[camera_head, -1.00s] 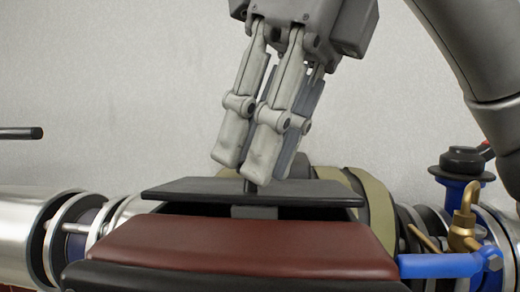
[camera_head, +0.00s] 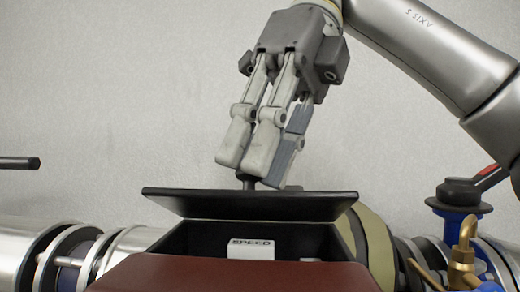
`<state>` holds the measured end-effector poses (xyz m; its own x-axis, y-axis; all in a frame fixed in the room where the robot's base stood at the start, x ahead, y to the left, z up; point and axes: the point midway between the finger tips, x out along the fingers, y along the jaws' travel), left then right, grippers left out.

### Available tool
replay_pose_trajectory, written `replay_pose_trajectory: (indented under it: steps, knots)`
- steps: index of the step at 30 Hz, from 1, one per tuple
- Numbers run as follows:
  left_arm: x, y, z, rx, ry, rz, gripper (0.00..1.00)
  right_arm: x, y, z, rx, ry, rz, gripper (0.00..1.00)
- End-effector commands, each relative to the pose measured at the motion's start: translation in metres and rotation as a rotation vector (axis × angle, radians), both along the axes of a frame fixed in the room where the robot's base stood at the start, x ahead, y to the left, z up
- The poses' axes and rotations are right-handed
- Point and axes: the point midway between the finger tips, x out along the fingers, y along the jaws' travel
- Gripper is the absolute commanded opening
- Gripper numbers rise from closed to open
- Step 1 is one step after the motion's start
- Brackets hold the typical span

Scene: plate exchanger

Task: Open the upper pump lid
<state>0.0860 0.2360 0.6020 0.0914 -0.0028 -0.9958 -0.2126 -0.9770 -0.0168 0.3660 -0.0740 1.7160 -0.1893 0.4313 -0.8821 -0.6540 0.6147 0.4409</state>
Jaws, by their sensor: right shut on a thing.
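The upper pump lid (camera_head: 250,206) is a flat black plate in the head view. It is raised and tilted above a dark box (camera_head: 190,242), with a clear gap between them. My right gripper (camera_head: 250,174) points down over the lid and is shut on the small dark knob (camera_head: 247,184) on the lid's top. Most of the knob is hidden by the fingers. My left gripper is not in view.
Inside the box a white block marked SPEED (camera_head: 251,249) shows. A dark red cover (camera_head: 235,275) lies in front. Metal pipes (camera_head: 22,250) run at both sides, with a blue valve (camera_head: 455,205) and a brass fitting (camera_head: 462,255) at right. A dark rod (camera_head: 18,163) juts in at left.

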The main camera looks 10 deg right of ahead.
Motion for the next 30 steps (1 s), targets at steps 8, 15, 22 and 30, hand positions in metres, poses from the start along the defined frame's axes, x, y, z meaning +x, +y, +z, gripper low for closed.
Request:
replay_pose_trajectory:
  steps: [8,15,22,30]
  knots:
    - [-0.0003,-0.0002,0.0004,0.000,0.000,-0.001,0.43,0.0005,-0.0001,0.0018,0.005,-0.005,-0.004,0.40]
    - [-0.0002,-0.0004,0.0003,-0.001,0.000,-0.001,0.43,0.0003,0.0000,0.0012,0.004,-0.004,-0.003,0.43]
    - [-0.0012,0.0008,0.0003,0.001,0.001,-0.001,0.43,-0.0013,0.0007,-0.0008,-0.005,-0.015,0.002,0.43]
    - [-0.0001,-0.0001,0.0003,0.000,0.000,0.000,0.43,-0.0081,0.0029,-0.0068,-0.035,-0.094,0.006,0.43]
